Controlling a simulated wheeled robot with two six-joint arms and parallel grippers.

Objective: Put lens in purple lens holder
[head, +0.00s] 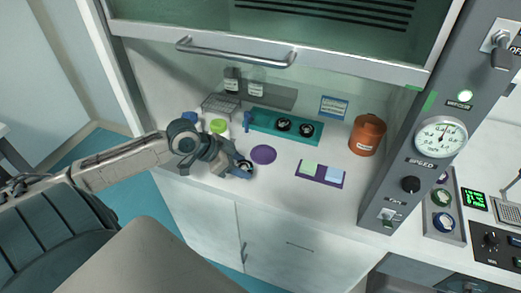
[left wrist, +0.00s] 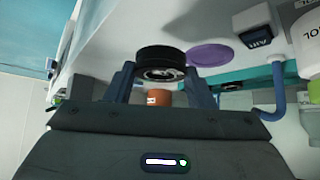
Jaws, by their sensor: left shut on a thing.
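My left gripper (head: 244,168) is shut on a black-rimmed lens (left wrist: 160,60), which sits between the fingertips in the left wrist view. In the head view the gripper is over the white worktop, just left of and in front of a flat round purple disc (head: 263,155). The disc also shows beyond the lens in the left wrist view (left wrist: 210,54), apart from it. A flat purple rectangular piece (head: 321,180) with a green and a light blue square lies further right. I cannot tell which purple piece is the lens holder. My right gripper is not in view.
A teal tray (head: 262,125) holds two black round pieces (head: 295,127) behind the disc. A copper-coloured pot (head: 367,135) stands right. Bottles (head: 231,80), a wire rack (head: 220,104) and a green-lidded container (head: 219,127) stand left. The raised sash handle (head: 235,54) is above.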

